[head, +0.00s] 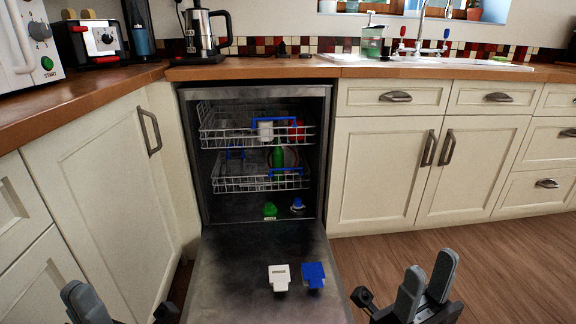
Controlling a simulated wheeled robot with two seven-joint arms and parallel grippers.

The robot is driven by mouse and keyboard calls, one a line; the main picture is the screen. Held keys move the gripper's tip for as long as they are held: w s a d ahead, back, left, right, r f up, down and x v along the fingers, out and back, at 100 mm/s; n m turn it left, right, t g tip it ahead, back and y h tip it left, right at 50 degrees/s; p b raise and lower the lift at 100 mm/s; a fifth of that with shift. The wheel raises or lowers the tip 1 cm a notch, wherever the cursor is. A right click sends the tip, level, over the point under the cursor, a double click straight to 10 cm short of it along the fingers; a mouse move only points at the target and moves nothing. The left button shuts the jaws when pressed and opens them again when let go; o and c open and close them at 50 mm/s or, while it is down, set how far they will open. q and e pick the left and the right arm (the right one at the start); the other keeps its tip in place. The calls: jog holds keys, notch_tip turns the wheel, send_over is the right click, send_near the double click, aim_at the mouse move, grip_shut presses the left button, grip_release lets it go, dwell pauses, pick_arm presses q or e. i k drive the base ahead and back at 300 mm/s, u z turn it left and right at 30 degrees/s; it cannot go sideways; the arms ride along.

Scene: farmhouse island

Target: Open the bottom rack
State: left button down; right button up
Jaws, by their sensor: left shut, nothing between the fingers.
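The dishwasher's bottom rack (225,186) is a wire rack with a blue handle (286,171) at its front. It sits inside the dishwasher, below the top rack (225,141). A green bottle (278,157) stands in it, with a plate edge behind. The dishwasher door (235,265) is folded down flat in front. My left gripper (84,302) is shut and empty at the lower left, beside the door and partly cut off by the frame. My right gripper (427,284) is at the lower right, right of the door, with its finger pads apart and nothing between them. Neither gripper touches the rack.
A white piece (279,278) and a blue piece (314,275) lie on the door. Green (270,209) and blue-topped (298,205) items sit at the dishwasher's bottom. Cabinets (105,190) flank it on both sides. The wooden floor (480,250) at right is clear.

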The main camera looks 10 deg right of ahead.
aim_at(301, 173)
jog(key=k, duration=1.05)
jog(key=z, duration=1.55)
jog(key=i, duration=4.05)
jog(key=u, duration=4.15)
jog(key=i, duration=0.7)
jog(key=z, duration=0.1)
